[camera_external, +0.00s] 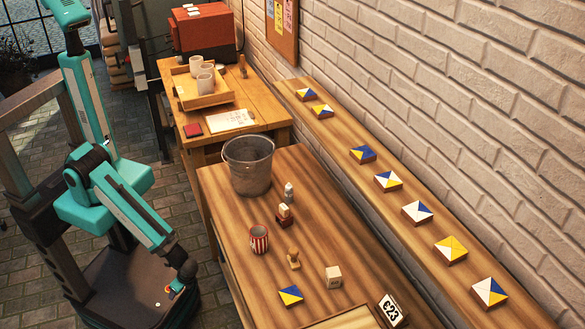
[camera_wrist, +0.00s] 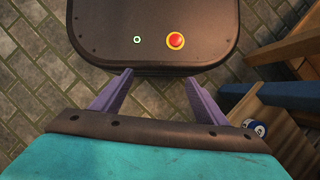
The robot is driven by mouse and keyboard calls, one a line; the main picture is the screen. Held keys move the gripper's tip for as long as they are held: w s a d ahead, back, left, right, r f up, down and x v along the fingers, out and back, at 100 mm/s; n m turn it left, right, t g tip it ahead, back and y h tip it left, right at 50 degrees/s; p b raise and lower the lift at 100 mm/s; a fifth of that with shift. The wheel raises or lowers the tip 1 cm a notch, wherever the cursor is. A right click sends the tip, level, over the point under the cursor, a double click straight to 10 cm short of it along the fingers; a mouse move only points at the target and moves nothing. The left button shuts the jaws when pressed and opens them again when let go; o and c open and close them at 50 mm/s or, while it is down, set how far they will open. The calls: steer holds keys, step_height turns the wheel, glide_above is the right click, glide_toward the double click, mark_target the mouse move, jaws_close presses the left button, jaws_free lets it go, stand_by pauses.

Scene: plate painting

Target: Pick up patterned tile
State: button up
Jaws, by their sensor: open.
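A patterned tile (camera_external: 291,296) in blue, yellow and white lies on the near table (camera_external: 225,205), toward its front. In the external view my arm hangs folded left of the table, well away from every tile. No tile shows in the wrist view.
A second table (camera_external: 270,118) is behind. A brick wall bounds the right.

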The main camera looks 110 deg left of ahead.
steer(key=w+d+r+m+t+y, duration=0.2)
steer(key=w+d+r+m+y, duration=0.15)
steer(key=w+r+m, duration=0.55)
steer(key=w+d+r+m+t+y, duration=0.25)
steer(key=w+d+r+m, duration=0.2)
steer(key=w, duration=0.95)
steer(key=w+d+r+m+t+y+b, duration=0.1)
steer(key=w+d+r+m+t, duration=0.15)
steer(key=w+d+r, duration=0.35)
steer(key=w+d+r+m+t+y, duration=0.1)
steer(key=w+d+r+m+t, duration=0.15)
steer(key=d+r, duration=0.4)
steer(key=w+r+m+t, duration=0.2)
steer(key=w+r+m, duration=0.1)
steer(key=w+r, duration=0.4)
steer(key=w+r+m+t+y, duration=0.1)
steer(key=w+r+m+t, duration=0.2)
steer(key=w+r, duration=0.4)
step_height(320, 180, up, 7)
steer(key=shift+a+f+m, duration=0.1)
steer(key=shift+a+m, duration=0.25)
steer(key=shift+a, duration=0.1)
steer(key=shift+w+a, duration=0.1)
glide_toward(290, 295)
steer(key=shift+x, duration=1.55)
steer(key=shift+p+x, duration=0.45)
steer(key=shift+x, duration=2.15)
